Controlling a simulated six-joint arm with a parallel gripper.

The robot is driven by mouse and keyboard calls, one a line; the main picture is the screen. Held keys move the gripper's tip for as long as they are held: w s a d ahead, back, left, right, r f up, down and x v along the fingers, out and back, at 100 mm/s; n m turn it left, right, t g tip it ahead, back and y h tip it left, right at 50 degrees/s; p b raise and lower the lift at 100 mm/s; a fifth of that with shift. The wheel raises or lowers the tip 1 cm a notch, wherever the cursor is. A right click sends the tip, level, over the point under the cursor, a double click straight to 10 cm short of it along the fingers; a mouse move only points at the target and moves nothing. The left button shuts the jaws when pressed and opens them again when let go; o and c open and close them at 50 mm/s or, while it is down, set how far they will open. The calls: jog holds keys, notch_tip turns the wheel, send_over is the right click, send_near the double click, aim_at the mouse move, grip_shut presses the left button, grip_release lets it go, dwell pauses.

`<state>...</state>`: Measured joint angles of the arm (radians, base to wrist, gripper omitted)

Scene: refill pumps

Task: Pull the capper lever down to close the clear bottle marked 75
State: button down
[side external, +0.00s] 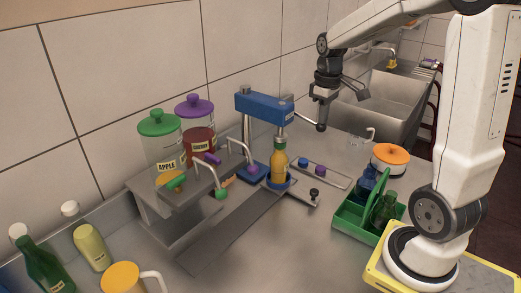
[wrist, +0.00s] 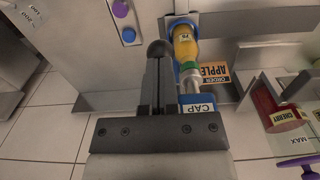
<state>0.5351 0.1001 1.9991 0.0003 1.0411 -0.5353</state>
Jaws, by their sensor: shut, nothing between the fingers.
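The blue capper (side external: 264,107) stands mid-counter on a metal post. Its lever (side external: 306,120) sticks out to the right, ending in a dark round knob (side external: 321,127). The clear bottle (side external: 279,163) with orange-yellow contents and a green top stands upright under the capper head. The bottle shows in the wrist view (wrist: 185,46) too; I cannot read its number. My gripper (side external: 323,108) is shut and empty, pointing down right at the knob. In the wrist view its fingers (wrist: 160,62) reach the knob (wrist: 160,48); I cannot tell whether they touch it.
Dispensers marked APPLE (side external: 163,145) and CHERRY (side external: 198,135) stand left of the capper. A tray with blue and purple caps (side external: 335,179) lies to its right. A green crate (side external: 350,218) with bottles is near my base. Loose bottles and an orange mug (side external: 121,280) are at front left.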

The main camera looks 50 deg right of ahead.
jog(key=shift+s+r, duration=0.4)
jog(key=shift+r, duration=0.3)
jog(key=shift+s+r, duration=0.45)
jog(key=shift+r, duration=0.2)
jog(key=shift+s+r, duration=0.4)
jog(key=shift+r, duration=0.45)
notch_tip(320, 180, up, 9)
